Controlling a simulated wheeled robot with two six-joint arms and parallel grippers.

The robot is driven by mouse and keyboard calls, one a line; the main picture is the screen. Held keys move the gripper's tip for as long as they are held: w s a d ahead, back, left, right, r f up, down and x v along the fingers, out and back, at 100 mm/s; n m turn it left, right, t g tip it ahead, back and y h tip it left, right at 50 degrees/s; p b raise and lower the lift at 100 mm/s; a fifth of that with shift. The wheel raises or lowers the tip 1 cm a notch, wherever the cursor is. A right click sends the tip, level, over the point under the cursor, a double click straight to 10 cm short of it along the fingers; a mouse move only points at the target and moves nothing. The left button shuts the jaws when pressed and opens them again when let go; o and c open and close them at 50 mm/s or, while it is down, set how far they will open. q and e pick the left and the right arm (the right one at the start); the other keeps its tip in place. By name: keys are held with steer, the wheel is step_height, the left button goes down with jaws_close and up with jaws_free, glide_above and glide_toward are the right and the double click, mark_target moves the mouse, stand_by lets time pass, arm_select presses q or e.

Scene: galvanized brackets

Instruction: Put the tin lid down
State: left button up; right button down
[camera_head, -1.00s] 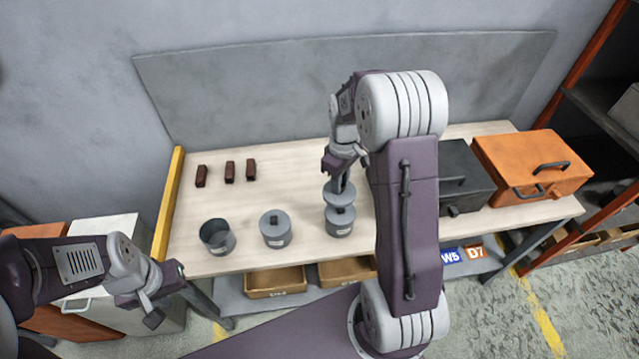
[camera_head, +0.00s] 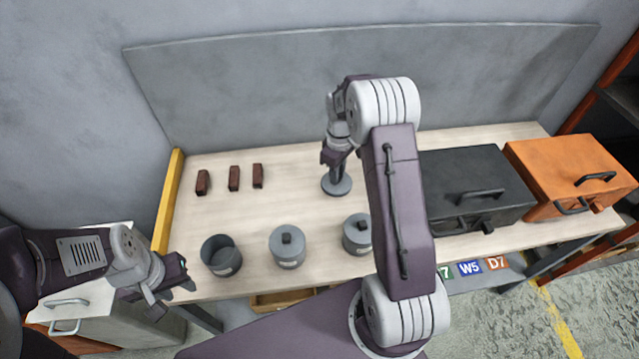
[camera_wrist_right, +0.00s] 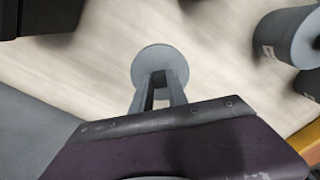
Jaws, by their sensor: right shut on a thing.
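My right gripper (camera_head: 337,172) is shut on the knob of a round grey tin lid (camera_head: 338,187). The lid is level over the wooden worktop, behind the tins; I cannot tell whether it touches the top. In the right wrist view the fingers (camera_wrist_right: 160,88) reach onto the lid (camera_wrist_right: 158,58), with bare wood around it. An open grey tin (camera_head: 221,257) stands at the left. A tin with a lid on (camera_head: 288,250) stands beside it, and another with a knob on top (camera_head: 357,238) is partly behind my right arm. My left gripper (camera_head: 178,280) is off the front left edge, its opening unclear.
Several dark red-brown blocks (camera_head: 233,178) lie at the back left. A black case (camera_head: 478,185) and an orange case (camera_head: 570,170) stand at the right. A grey panel (camera_head: 300,85) rises behind. The worktop between blocks and tins is clear.

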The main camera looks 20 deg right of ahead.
mark_target(320, 191)
steer(key=w+a+f, duration=0.3)
steer(key=shift+w+a, duration=0.2)
steer(key=shift+a, duration=0.1)
steer(key=shift+w+a+f, duration=0.1)
steer(key=shift+w+f, duration=0.05)
steer(key=shift+w, duration=0.1)
step_height(320, 191, down, 3)
steer(key=shift+s+f+p, duration=0.15)
steer(key=shift+p, duration=0.15)
steer(key=shift+f, duration=0.35)
steer(key=shift+f, duration=0.1)
steer(key=c, duration=1.3)
jaws_free()
